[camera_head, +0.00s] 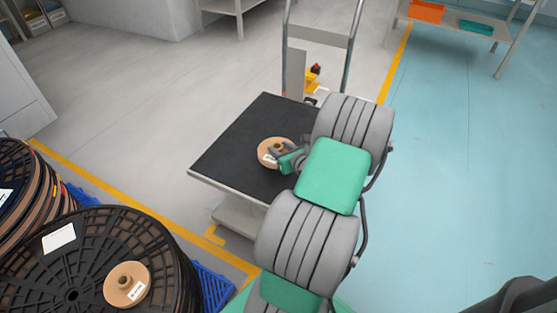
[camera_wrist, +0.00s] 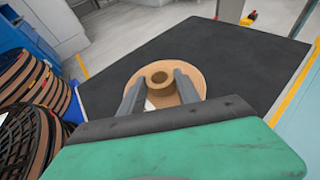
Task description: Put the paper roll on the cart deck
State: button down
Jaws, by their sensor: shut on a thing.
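A tan paper roll (camera_head: 267,152) with a raised core is at my gripper (camera_head: 288,152), over the cart's black deck (camera_head: 235,140). In the wrist view the same roll (camera_wrist: 196,76) sits between the two fingers of my gripper (camera_wrist: 162,84), which are closed on its core. The black deck (camera_wrist: 225,55) lies behind and around the roll. I cannot tell whether the roll touches the deck or hangs just above it. Part of the roll is hidden by the fingers.
A second tan roll (camera_head: 127,285) with a white label lies on a large black reel (camera_head: 60,270) at lower left. More reels stand beside it on a blue pallet (camera_head: 212,290). The cart's handle (camera_head: 320,40) rises behind the deck. The deck's left part is bare.

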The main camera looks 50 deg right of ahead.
jog(key=shift+w+d+f, duration=0.25)
jog(key=shift+w+f, duration=0.1)
jog(key=shift+f, duration=0.15)
jog(key=shift+w+d+f, duration=0.25)
jog(key=shift+w+f, duration=0.1)
jog(key=shift+f, duration=0.1)
jog(key=shift+w+d+f+b, duration=0.1)
jog(key=shift+f+b, duration=0.55)
jog(key=shift+f, duration=0.35)
jog(key=shift+w+d+f+b, duration=0.1)
jog(key=shift+f+b, duration=0.5)
jog(key=shift+f, duration=0.4)
jog(key=c, duration=0.9)
grip_release()
jog(key=shift+o, duration=0.2)
jog(key=shift+r, duration=0.1)
